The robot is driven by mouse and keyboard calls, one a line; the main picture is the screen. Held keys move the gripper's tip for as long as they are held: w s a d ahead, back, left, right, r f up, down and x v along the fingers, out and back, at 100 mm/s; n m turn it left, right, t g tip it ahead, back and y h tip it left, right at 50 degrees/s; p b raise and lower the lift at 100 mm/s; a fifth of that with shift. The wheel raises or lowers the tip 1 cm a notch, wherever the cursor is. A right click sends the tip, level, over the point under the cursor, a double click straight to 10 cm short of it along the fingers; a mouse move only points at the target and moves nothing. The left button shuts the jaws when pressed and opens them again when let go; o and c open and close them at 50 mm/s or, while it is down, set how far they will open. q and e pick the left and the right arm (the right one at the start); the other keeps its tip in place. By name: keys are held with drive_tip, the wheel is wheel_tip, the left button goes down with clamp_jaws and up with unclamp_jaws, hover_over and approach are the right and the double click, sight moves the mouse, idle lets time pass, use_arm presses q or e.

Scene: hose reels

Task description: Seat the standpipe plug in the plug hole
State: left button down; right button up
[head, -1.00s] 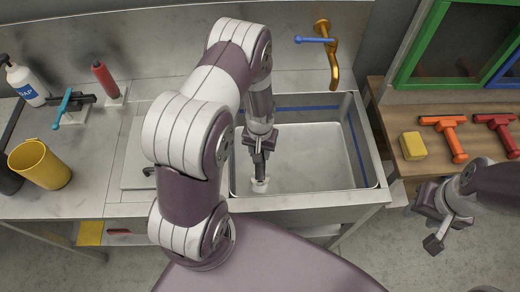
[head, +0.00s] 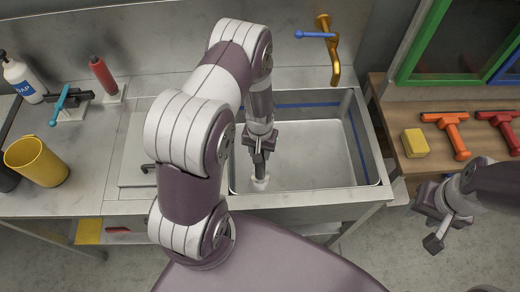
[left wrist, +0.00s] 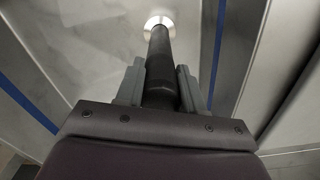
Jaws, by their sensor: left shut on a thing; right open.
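The standpipe plug is a dark, round upright tube (head: 260,166) inside the left part of the sink (head: 310,165). My left gripper (head: 261,152) is shut around its upper part. In the left wrist view the tube (left wrist: 160,62) runs between the two grey fingers (left wrist: 160,85) to a bright white ring (left wrist: 158,21) at its far end. The white ring also shows in the head view (head: 261,184) on the sink floor. The tube's end hides the ring's middle, so I cannot tell how deep it sits. My right gripper (head: 432,222) is open and empty, right of the sink.
A brass tap (head: 335,60) with a blue lever stands behind the sink. A yellow cup (head: 38,163), a soap bottle (head: 22,80) and a red-handled item (head: 103,75) are at left. A yellow sponge (head: 415,143) and squeegees (head: 450,130) lie on the wooden bench.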

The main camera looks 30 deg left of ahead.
use_arm(q)
drive_tip(key=shift+f+b, duration=0.55)
drive_tip(key=shift+f, duration=0.2)
drive_tip(key=c, duration=0.6)
unclamp_jaws()
wheel_tip(320, 180, up, 13)
drive_tip(key=shift+f+b, duration=0.15)
drive_tip(key=shift+b, duration=0.35)
